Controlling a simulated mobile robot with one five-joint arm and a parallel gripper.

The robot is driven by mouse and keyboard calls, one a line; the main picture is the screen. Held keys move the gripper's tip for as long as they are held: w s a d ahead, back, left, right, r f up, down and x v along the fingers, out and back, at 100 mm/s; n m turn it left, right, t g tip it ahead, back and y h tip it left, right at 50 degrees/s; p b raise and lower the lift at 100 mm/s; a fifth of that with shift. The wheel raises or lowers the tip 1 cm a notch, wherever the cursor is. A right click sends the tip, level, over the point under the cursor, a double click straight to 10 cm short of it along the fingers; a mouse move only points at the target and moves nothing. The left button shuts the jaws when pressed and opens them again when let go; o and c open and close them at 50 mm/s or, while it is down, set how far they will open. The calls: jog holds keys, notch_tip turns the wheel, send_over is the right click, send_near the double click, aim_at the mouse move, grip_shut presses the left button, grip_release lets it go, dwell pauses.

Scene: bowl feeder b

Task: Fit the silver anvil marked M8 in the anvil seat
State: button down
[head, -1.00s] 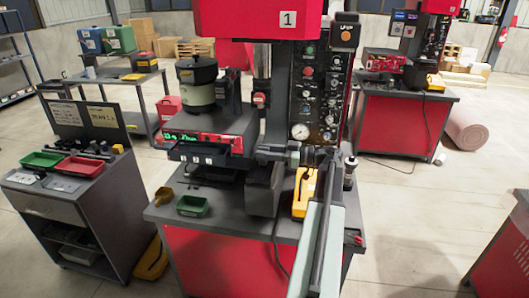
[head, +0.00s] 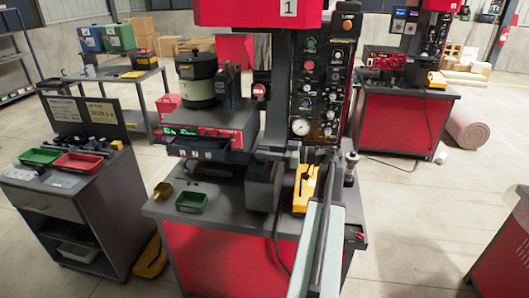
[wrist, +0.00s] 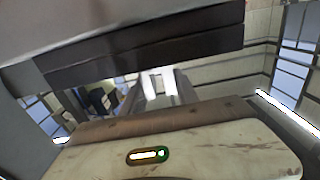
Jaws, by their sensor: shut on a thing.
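My gripper (head: 318,153) is at the far end of my arm, at the front of the red press. It is shut on the silver anvil, which is mostly hidden; its M8 mark cannot be read. In the wrist view, pale narrow shapes show at the middle, between a dark bar above and a worn beige body with a small lit window below. The press's dark lower arm (head: 263,186) stands just left of my gripper in the head view. The anvil seat cannot be made out clearly, and I cannot tell whether the anvil touches it.
A yellow unit (head: 305,190) stands beside the lower arm. A green tray (head: 191,202) and a brass-coloured scoop (head: 163,190) are on the bench's left. A bowl feeder (head: 196,80) stands behind. A cart at left holds a red tray (head: 78,162) and dark tools.

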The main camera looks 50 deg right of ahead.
jog(key=shift+f, duration=0.15)
jog(key=c, duration=0.8)
grip_release()
jog(key=shift+c, duration=0.2)
jog(key=v, duration=0.8)
jog(key=shift+w+a, duration=0.1)
